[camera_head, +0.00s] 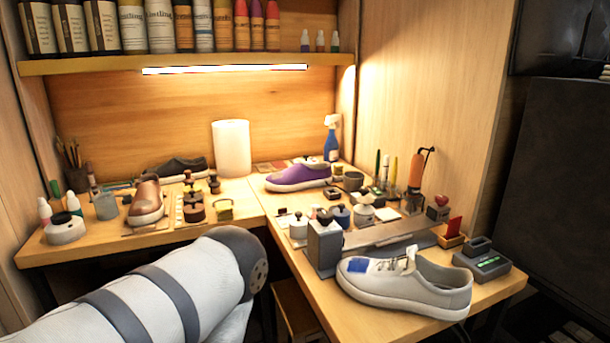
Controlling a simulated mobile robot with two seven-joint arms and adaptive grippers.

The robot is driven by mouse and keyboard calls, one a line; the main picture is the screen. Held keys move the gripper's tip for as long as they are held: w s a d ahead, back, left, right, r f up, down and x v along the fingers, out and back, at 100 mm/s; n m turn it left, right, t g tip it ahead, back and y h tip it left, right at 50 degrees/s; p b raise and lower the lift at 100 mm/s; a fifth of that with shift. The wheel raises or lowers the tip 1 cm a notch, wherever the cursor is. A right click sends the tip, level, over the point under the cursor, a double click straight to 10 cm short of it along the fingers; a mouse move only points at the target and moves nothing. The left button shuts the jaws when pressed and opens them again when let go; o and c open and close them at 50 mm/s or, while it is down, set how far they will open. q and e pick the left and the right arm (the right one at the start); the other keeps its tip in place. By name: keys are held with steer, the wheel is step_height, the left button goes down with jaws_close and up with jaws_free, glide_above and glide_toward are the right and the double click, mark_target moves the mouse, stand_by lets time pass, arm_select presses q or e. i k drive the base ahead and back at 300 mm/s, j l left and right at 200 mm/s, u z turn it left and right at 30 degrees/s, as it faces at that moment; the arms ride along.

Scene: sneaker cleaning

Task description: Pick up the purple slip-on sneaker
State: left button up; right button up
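The purple slip-on sneaker (299,174) sits upright on the L-shaped wooden workbench (240,194), near its back corner. It has a white sole, and its toe points left. A white arm link of mine with grey bands reaches in from the lower left, in front of the bench and well short of the sneaker. Neither gripper shows in this view.
A white cylinder (232,149) stands left of the purple sneaker, and a blue spray bottle (331,140) behind it. Jars and small tools crowd its front right. A grey sneaker (400,290), a brown shoe (146,201) and a dark shoe (180,167) also sit there.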

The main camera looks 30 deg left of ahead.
mark_target(301, 177)
steer(key=j+z, duration=0.5)
steer(key=j, duration=0.95)
steer(key=i, duration=0.05)
